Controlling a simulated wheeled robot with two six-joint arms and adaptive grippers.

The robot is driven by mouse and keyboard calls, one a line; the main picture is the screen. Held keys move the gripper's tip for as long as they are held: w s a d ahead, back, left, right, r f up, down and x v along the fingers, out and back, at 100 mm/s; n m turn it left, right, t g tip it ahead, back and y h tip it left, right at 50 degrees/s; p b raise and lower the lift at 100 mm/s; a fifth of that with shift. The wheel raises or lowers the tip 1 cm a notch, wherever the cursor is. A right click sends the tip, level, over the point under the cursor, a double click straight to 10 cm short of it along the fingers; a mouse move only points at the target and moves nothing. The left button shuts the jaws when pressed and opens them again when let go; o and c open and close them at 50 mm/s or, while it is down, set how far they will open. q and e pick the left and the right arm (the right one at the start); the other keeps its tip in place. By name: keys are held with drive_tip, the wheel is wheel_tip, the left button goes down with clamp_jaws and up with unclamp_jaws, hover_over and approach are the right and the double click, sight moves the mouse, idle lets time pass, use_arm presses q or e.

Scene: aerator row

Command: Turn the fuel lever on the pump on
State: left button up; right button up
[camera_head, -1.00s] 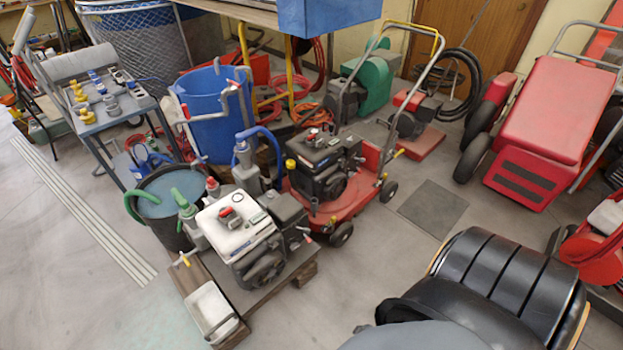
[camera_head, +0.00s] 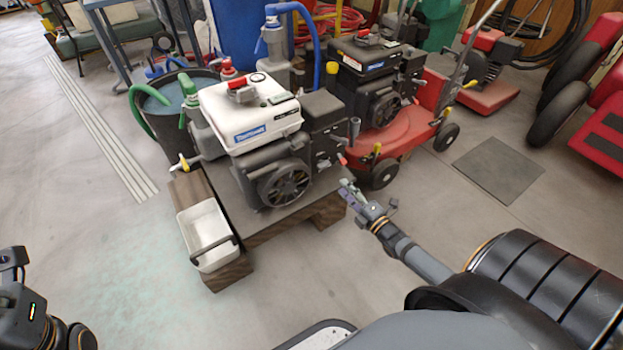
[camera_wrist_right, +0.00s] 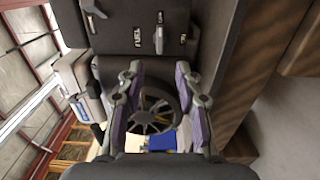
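I cannot tell which lever is for fuel. My right gripper (camera_head: 349,187) is right of the pump, just below that lever. In the right wrist view, the fingers of the right gripper (camera_wrist_right: 160,72) are spread, with nothing between them; the grille (camera_wrist_right: 152,112) shows behind. A dark panel with labels (camera_wrist_right: 138,36) lies above. My left arm shows at lower left, fingers unseen.
A red machine (camera_head: 400,128) with a black engine stands close behind the pump. A white tub (camera_head: 207,232) sits at the pallet's front left. A dark bucket (camera_head: 170,105) with a green hose is at left. The floor in front is clear.

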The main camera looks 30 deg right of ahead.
sight(325, 168)
drive_tip(key=w+b, duration=0.2)
drive_tip(key=w, duration=0.1)
drive_tip(key=w+b, duration=0.2)
drive_tip(key=w, duration=0.1)
drive_tip(key=w+b, duration=0.2)
drive_tip(key=w, duration=0.1)
drive_tip(key=shift+w+a+f+b, duration=0.1)
drive_tip(key=shift+a+f+b, duration=0.1)
drive_tip(key=shift+a+b, duration=0.15)
drive_tip(key=shift+w+r, duration=0.2)
drive_tip(key=shift+w, duration=0.4)
clamp_jaws()
